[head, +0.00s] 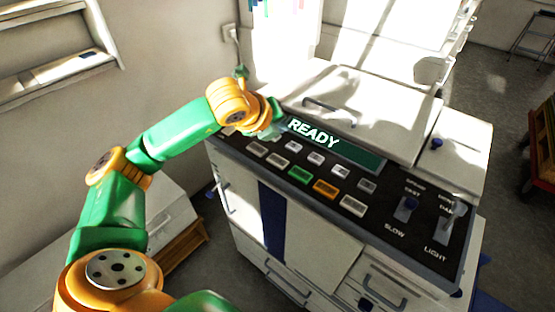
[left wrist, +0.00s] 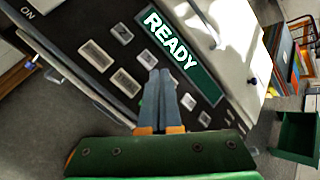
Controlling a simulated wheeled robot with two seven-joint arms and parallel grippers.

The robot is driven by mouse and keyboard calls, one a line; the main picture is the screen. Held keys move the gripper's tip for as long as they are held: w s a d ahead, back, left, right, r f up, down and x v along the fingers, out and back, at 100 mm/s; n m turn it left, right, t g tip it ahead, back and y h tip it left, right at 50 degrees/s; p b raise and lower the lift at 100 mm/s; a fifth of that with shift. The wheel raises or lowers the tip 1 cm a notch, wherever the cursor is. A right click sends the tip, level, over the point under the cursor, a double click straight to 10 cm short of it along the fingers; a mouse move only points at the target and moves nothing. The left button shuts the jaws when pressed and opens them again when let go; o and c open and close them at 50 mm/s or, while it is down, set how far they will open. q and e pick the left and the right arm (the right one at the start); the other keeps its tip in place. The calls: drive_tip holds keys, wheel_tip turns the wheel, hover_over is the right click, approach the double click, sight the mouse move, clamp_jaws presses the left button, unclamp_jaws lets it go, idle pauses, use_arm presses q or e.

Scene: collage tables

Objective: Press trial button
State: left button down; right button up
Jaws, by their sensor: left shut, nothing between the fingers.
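A copier-like machine has a dark control panel (head: 223,139) with several pale buttons, a green button (head: 300,175) and an orange button (head: 325,188). I cannot read which one is the trial button. The display (head: 330,142) reads READY. My left gripper (left wrist: 159,78) is shut and empty, its blue-grey fingers together over the button area in the left wrist view. They cover part of the panel, including part of the green button (left wrist: 142,108). I cannot tell whether the tips touch anything. In the head view, my wrist is at the panel's far left end. My right gripper is not in view.
Slow and light controls with levers (head: 405,209) sit at the panel's right end. A closed lid (head: 355,105) with a handle lies behind the display. A wall stands close on the left.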

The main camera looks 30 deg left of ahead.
sight(277, 163)
use_arm(q)
drive_tip(key=shift+a+r+y, duration=0.15)
drive_tip(key=shift+a+y, duration=0.25)
drive_tip(key=shift+a, duration=0.25)
wheel_tip(277, 163, down, 9)
drive_tip(key=b, duration=0.6)
drive_tip(key=shift+d+r, duration=0.1)
drive_tip(key=shift+r, duration=0.05)
drive_tip(key=shift+b, duration=0.3)
idle(1.1)
drive_tip(key=shift+f+b, duration=0.5)
drive_tip(key=shift+b, duration=0.2)
